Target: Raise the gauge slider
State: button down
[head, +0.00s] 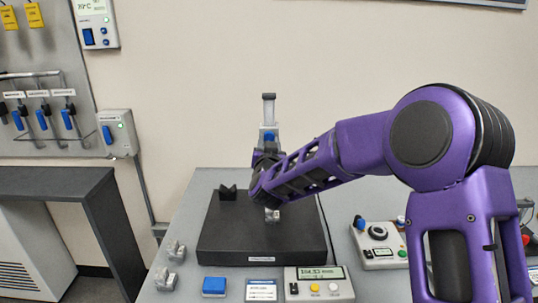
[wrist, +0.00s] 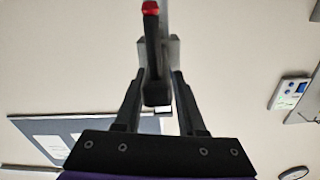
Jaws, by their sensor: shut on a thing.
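The height gauge (head: 268,112) stands upright at the back of the dark block, with a grey column and a pale part with blue on it. My gripper (head: 263,178) is in front of its lower part and hides much of it. In the wrist view my gripper (wrist: 158,78) has its two fingers closed in on a dark bar with a red tip (wrist: 150,8), which appears to be part of the gauge slider. A grey block (wrist: 173,50) shows behind the bar. The exact contact is partly hidden.
The dark block (head: 225,245) lies on the grey table, with a small black V-shaped piece (head: 228,192) on it. A display box (head: 318,284), a blue block (head: 214,286) and a control box with a dial (head: 380,243) stand nearby. Small metal parts (head: 166,280) lie at the left.

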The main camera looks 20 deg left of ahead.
jog(key=c, duration=0.5)
grip_release()
jog(key=b+v, duration=0.1)
jog(key=v, duration=1.6)
jog(key=shift+s+b, duration=0.25)
jog(key=shift+b, duration=0.15)
